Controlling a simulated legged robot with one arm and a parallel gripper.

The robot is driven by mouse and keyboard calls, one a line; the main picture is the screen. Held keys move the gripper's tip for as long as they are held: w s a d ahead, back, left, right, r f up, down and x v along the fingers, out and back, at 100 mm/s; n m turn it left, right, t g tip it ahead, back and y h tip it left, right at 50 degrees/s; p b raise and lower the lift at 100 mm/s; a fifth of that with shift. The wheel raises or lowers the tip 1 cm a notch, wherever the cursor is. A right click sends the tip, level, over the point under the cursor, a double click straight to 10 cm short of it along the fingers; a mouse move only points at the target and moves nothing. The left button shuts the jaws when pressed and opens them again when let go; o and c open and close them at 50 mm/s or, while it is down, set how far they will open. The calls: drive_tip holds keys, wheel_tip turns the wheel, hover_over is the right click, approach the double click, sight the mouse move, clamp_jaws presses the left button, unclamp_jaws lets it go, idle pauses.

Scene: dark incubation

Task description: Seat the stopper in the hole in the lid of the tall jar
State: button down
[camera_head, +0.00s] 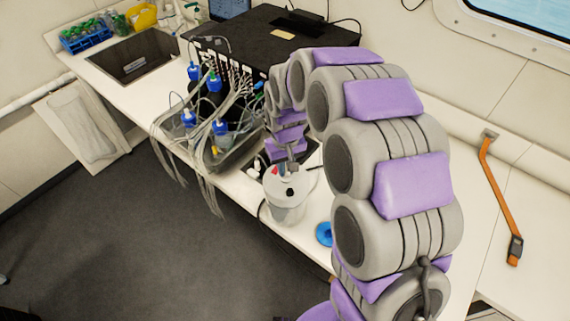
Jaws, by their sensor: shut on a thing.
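The tall jar (286,212) is a pale translucent container near the front edge of the white counter. Its white lid (273,186) has a dark round spot (289,192), which looks like the hole, and a small red spot beside it. My gripper (289,168) points down over the far part of the lid, behind the dark spot. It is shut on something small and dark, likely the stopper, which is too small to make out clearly. I cannot tell whether it touches the lid.
A grey tub (222,158) with blue-capped bottles and many clear tubes stands left of the jar. A large black box (270,35) is behind. A blue round object (324,234) lies right of the jar. A sink (133,62) and blue rack (84,38) are far left.

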drive_tip(key=shift+f, duration=0.7)
drive_tip(key=c, duration=1)
unclamp_jaws()
drive_tip(key=shift+r, duration=0.1)
wheel_tip(320, 180, up, 17)
drive_tip(key=s+d+f+m+b, duration=0.1)
drive_tip(key=s+d+f+b, duration=0.1)
drive_tip(key=s, duration=0.9)
drive_tip(key=s+d+f+m+g+b, duration=0.1)
drive_tip(key=s+d+f, duration=0.4)
drive_tip(key=s, duration=0.6)
drive_tip(key=s+d+f+m+b, duration=0.2)
drive_tip(key=s+d+f+b, duration=0.2)
drive_tip(key=s+d, duration=0.3)
drive_tip(key=shift+s+d+g, duration=0.15)
drive_tip(key=shift+s+g, duration=0.25)
drive_tip(key=shift+s, duration=1.6)
